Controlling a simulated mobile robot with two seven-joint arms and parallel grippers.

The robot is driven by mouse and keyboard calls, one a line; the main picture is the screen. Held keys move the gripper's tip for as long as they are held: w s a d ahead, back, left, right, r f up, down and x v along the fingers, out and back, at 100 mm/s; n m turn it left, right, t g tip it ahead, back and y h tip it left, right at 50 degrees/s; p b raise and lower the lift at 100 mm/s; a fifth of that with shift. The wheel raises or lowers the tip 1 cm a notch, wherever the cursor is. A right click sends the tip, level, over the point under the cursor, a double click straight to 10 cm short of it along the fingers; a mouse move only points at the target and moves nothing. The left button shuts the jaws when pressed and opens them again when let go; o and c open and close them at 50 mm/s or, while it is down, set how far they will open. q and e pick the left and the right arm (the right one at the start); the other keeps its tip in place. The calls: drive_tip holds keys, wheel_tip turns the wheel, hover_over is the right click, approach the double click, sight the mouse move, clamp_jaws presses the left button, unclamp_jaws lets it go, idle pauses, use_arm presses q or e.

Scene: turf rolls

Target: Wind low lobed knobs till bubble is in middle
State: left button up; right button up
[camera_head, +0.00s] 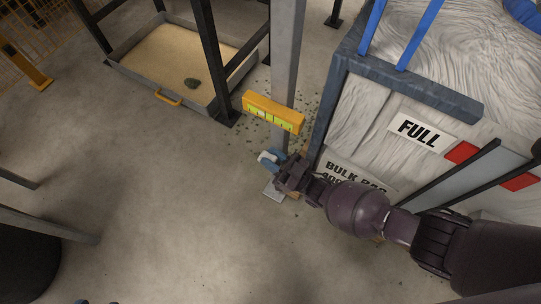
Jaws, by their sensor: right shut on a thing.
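A yellow spirit level (272,104) sits against the grey post (286,60). Its bright green vial (274,117) faces me, with dark marks across it; a pale patch shows left of the vial's middle, but it is too small to be sure it is the bubble. A pale foot plate (273,191) lies just below the gripper. My left gripper is out of view.
A bulk bag (370,110) in a dark blue frame with a FULL sign (422,132) stands close at the right. A sand tray (150,44) with an orange handle lies at the upper left. Grit is scattered around the post.

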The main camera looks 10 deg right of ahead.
sight(278, 164)
drive_tip(key=shift+f+t+y, duration=0.1)
drive_tip(key=shift+t+y, duration=0.3)
drive_tip(key=shift+y, duration=0.1)
drive_tip(key=shift+s+d+t+y, duration=0.2)
drive_tip(key=shift+t+y, duration=0.2)
drive_tip(key=shift+y, duration=0.2)
drive_tip(key=o, duration=0.9)
drive_tip(key=shift+w, duration=0.1)
drive_tip(key=shift+v, duration=1.5)
drive_tip(key=s+d, duration=0.2)
drive_tip(key=d, duration=0.1)
drive_tip(key=s+d+p, duration=0.1)
drive_tip(key=s+d, duration=0.1)
drive_tip(key=d, duration=0.1)
drive_tip(key=s+d+p, duration=0.1)
drive_tip(key=s+d, duration=0.2)
drive_tip(key=shift+s+d, duration=0.1)
drive_tip(key=shift+d, duration=0.25)
